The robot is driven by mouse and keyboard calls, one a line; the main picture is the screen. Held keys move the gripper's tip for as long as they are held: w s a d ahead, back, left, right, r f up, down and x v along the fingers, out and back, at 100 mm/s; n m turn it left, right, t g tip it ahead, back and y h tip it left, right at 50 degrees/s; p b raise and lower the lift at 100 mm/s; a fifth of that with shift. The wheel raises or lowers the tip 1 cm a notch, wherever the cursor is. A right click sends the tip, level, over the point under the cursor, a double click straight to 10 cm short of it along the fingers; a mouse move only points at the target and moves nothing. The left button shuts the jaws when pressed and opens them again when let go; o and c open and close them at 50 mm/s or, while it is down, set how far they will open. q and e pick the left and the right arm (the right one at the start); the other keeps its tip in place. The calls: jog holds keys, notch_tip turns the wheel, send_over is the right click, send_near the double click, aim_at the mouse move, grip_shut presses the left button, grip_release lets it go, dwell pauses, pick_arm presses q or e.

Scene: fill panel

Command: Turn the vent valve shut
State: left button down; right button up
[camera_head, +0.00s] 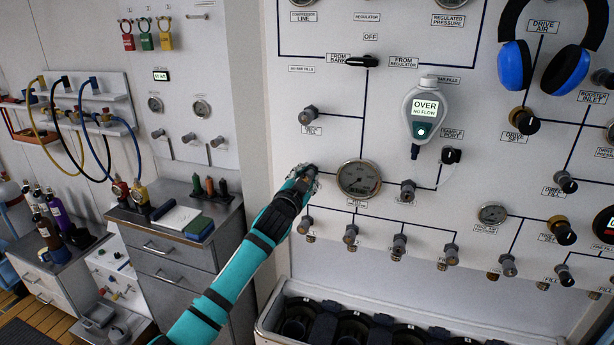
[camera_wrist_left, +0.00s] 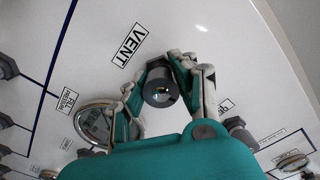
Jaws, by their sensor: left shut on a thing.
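The vent valve (camera_wrist_left: 161,92) is a dark grey knob with a round end, below the "VENT" label (camera_wrist_left: 128,46) in the left wrist view. My left gripper (camera_wrist_left: 165,82) has a finger on each side of the knob and is shut on it. In the head view my left gripper (camera_head: 307,174) reaches the white panel (camera_head: 330,90), just left of a round gauge (camera_head: 359,178). There the gripper hides most of the valve. The knob's turn angle cannot be told. My right gripper is in neither view.
Another grey knob (camera_head: 308,116) sits above the gripper, and a row of knobs (camera_head: 350,233) sits below it. A handheld meter reading "OVER, NO FLOW" (camera_head: 424,107) hangs to the right. An open bin (camera_head: 268,322) stands below the panel. A steel cabinet (camera_head: 175,270) stands left of my arm.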

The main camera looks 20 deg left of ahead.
pick_arm(q)
jog(key=shift+f+m, duration=0.15)
jog(key=shift+m, duration=0.95)
jog(key=c, duration=1)
grip_release()
jog(key=shift+o, duration=0.2)
jog(key=s, duration=1.2)
jog(key=shift+a, duration=0.25)
